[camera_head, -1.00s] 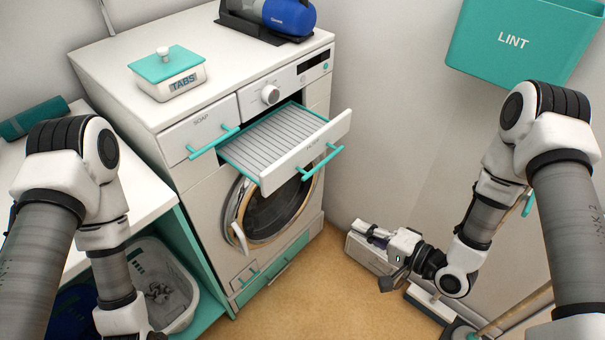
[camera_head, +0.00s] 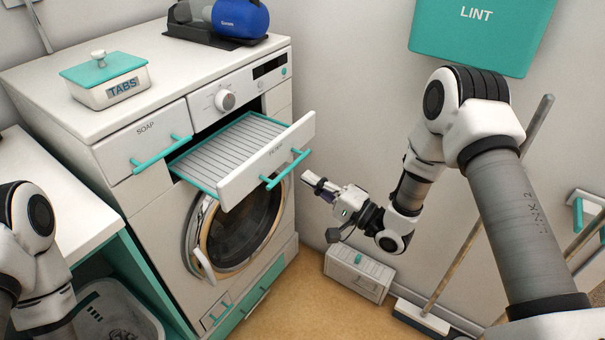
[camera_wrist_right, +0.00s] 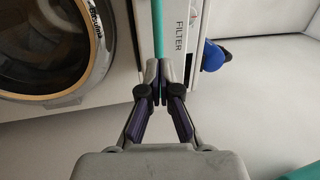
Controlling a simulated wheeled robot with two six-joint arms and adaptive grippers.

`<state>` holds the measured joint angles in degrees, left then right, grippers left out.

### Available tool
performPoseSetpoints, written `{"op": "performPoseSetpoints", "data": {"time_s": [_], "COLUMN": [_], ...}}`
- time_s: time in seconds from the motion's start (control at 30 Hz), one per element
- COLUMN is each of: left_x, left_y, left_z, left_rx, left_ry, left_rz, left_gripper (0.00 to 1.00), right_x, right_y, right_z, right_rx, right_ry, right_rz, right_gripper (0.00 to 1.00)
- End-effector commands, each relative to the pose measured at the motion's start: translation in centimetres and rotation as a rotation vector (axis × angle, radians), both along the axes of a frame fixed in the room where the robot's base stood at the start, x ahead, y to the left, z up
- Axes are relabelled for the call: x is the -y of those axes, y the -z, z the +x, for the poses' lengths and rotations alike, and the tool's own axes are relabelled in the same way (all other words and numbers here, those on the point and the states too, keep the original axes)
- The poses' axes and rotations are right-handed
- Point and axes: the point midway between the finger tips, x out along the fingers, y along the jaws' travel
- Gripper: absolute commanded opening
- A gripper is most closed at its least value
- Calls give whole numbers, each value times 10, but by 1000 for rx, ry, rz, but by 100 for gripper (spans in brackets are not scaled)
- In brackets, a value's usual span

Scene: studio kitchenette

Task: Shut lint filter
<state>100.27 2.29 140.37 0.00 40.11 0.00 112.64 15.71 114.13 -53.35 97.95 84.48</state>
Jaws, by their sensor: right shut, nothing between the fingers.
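The lint filter drawer (camera_head: 268,160) is pulled out of the washing machine front, with its ribbed grey tray (camera_head: 228,150) showing. Its white front carries a teal bar handle (camera_head: 287,169). My right gripper (camera_head: 308,178) is shut and empty, close to the right of the drawer front in the head view. In the right wrist view the shut fingertips (camera_wrist_right: 159,92) are near the teal handle (camera_wrist_right: 158,40) and the white front marked FILTER (camera_wrist_right: 183,30). I cannot tell whether they touch. My left arm is at the left edge; its gripper is out of the picture.
The washing machine (camera_head: 150,215) has a round door (camera_head: 235,230) below the drawer and a shut soap drawer (camera_head: 146,140) beside it. A white box (camera_head: 357,272) and a broom (camera_head: 422,315) stand by the wall. A teal LINT bin (camera_head: 482,35) hangs on the wall.

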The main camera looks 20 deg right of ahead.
Motion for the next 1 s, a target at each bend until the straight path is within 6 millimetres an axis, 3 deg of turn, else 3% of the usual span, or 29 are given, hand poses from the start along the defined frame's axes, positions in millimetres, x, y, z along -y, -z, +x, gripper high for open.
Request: {"op": "performPoseSetpoints", "data": {"time_s": [0.2,0.7,0.87,1.0], "left_x": [0,0,0,0], "left_y": [-3,0,8,17], "left_z": [0,0,0,0], "left_rx": [0,0,0,0], "left_ry": [0,0,0,0], "left_rz": [0,0,0,0], "left_gripper": [72,72,72,72], "right_x": [-15,-20,-35,-55], "right_y": [-5,-4,-3,-2], "right_z": [19,26,43,68], "right_rx": [-1,-1,3,4], "right_ry": [0,-1,-3,-4], "right_rz": [-1,-1,-2,-3], "right_gripper": [0,0,0,0]}}
